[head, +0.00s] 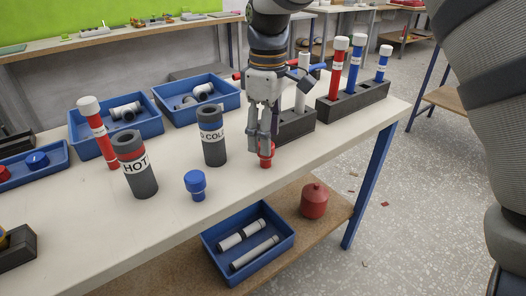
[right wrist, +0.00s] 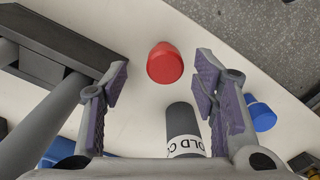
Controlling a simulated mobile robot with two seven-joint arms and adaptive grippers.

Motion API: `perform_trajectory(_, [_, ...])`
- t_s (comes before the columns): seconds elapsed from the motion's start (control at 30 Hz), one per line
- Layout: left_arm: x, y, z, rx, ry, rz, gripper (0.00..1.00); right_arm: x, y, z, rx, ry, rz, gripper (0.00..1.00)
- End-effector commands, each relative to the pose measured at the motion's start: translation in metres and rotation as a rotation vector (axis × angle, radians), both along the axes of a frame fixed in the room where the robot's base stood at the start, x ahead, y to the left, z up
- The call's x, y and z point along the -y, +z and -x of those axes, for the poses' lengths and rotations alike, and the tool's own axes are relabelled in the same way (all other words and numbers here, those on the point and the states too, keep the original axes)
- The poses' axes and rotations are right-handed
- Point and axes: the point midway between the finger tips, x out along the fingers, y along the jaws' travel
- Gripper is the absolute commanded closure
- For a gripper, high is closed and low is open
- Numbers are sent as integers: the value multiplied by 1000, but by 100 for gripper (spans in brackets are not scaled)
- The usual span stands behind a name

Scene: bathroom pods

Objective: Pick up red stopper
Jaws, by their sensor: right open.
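The red stopper (head: 266,160) stands on the white tabletop, right of the grey COLD cylinder (head: 212,148). My right gripper (head: 260,148) points down at it, with the fingers partly in front of the stopper in the head view. In the right wrist view, the red stopper (right wrist: 164,63) shows in the gap between the spread purple-padded fingers of the right gripper (right wrist: 162,78). The fingers are apart and I see no contact. How far the stopper is below the fingertips is hard to tell. My left gripper is not in view.
A blue stopper (head: 195,185) stands left of the red one, near the HOT cylinder (head: 135,170). A dark rack (head: 297,127) is close behind the gripper on the right. Blue trays (head: 150,122) stand behind. A larger red object (head: 314,201) sits on the lower shelf.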

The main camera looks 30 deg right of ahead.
Motion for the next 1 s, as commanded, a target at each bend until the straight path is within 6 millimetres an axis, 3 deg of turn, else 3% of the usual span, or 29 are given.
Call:
perform_trajectory(0.2, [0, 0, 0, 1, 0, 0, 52, -4, -38, 2, -1, -1, 0, 46])
perform_trajectory(0.47, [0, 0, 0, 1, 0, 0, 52, -4, -42, 2, 2, -1, 0, 46])
perform_trajectory(0.67, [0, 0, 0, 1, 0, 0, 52, -4, -42, 2, 2, -1, 0, 91])
perform_trajectory(1.0, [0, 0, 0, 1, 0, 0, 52, -4, -41, 2, 2, -1, 0, 95])
